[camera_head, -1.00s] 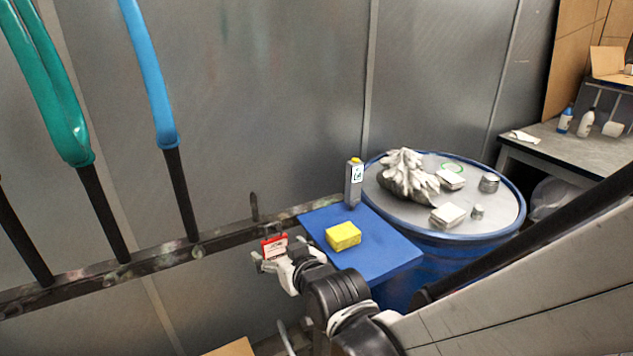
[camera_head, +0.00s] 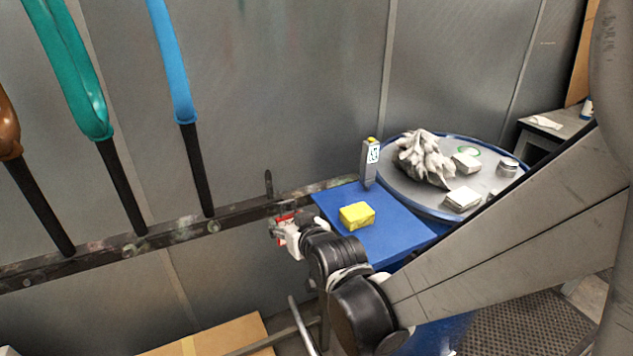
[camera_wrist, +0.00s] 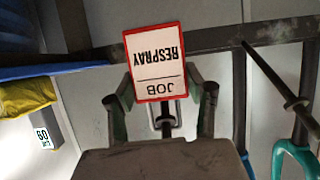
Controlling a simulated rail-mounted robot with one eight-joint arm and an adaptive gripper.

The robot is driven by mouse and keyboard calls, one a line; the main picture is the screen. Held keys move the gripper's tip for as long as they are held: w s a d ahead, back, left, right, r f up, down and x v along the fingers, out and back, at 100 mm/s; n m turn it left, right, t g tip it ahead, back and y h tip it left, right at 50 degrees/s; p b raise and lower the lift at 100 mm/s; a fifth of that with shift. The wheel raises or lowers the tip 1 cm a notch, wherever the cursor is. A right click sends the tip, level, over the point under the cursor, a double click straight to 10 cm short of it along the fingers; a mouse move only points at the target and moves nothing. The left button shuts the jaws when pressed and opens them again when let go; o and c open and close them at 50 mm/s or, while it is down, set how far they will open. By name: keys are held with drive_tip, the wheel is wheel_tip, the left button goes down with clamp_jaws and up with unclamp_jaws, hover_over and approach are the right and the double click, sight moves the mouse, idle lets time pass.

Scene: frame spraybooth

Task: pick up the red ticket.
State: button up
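The red ticket is a white card with a red border reading JOB RESPRAY, upside down in the wrist view (camera_wrist: 155,62). In the head view only a small red part of the ticket (camera_head: 285,217) shows, beside the dark rail and largely covered by my gripper (camera_head: 279,232). In the wrist view my gripper (camera_wrist: 163,95) is open, with one finger on each side of the ticket's near end. The fingers stand apart, with a visible gap at the right finger. I cannot tell whether the left finger touches the ticket.
The dark rail (camera_head: 170,232) runs behind the ticket, with teal and blue hanging tools to the left. A drum (camera_head: 405,205) with several items stands beyond.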

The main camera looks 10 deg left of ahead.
drive_tip(key=shift+c, duration=0.9)
drive_tip(key=shift+s+r, duration=0.1)
drive_tip(key=shift+r, duration=0.05)
drive_tip(key=shift+s+d+r, duration=0.4)
drive_tip(key=shift+s+r, duration=0.1)
drive_tip(key=shift+r, duration=0.1)
drive_tip(key=r+p+v, duration=0.1)
drive_tip(key=v, duration=1.3)
drive_tip(key=shift+w+p, duration=0.15)
drive_tip(key=shift+p, duration=0.25)
drive_tip(key=shift+a+r, duration=0.1)
drive_tip(key=shift+w+a, duration=0.1)
